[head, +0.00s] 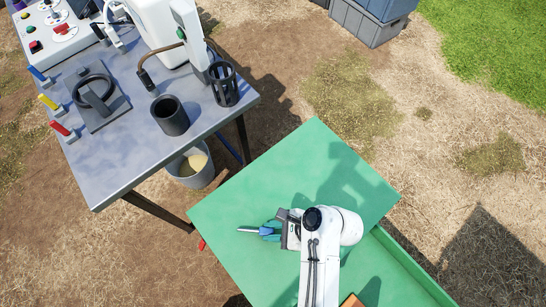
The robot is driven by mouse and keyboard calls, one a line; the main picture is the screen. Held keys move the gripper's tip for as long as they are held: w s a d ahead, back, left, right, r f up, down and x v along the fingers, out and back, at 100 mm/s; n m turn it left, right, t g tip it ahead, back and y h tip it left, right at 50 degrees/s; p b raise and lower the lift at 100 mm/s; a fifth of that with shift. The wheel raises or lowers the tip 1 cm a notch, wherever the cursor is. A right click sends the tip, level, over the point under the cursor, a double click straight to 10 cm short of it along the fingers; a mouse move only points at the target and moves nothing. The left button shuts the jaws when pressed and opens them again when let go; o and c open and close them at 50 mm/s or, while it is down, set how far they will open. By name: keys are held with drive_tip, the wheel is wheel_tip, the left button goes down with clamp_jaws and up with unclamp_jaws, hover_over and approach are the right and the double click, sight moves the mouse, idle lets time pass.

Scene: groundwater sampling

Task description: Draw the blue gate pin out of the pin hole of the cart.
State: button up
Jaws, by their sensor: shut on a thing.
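My gripper (281,231) is over the green top of the cart (250,195), near its left side. It is shut on a blue thing (267,231), which looks like the blue gate pin, with a pale, thin shaft pointing left over the green top. Part of the blue thing is hidden by the jaws. I cannot make out the pin hole, nor whether the shaft is clear of it. A small red piece (202,243) shows at the cart's left edge.
A grey metal table (125,165) stands at upper left, holding a black cup (170,115), a black cage-like holder (223,84) and blue, yellow and red handles. A bucket (190,168) stands between table and cart. Grey crates (365,22) stand far back. The cart's upper part is clear.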

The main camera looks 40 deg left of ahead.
drive_tip(key=shift+d+f, duration=0.1)
drive_tip(key=shift+f, duration=0.15)
drive_tip(key=shift+s+d+f, duration=0.1)
drive_tip(key=shift+f, duration=0.3)
drive_tip(key=shift+b, duration=0.3)
drive_tip(key=o, duration=1)
drive_tip(key=shift+s+f, duration=0.1)
drive_tip(key=shift+f, duration=0.05)
drive_tip(key=v, duration=0.4)
drive_tip(key=a+v, duration=0.1)
drive_tip(key=v, duration=0.7)
drive_tip(key=shift+w+a+r, duration=0.2)
drive_tip(key=shift+w+r, duration=0.05)
drive_tip(key=shift+r, duration=0.15)
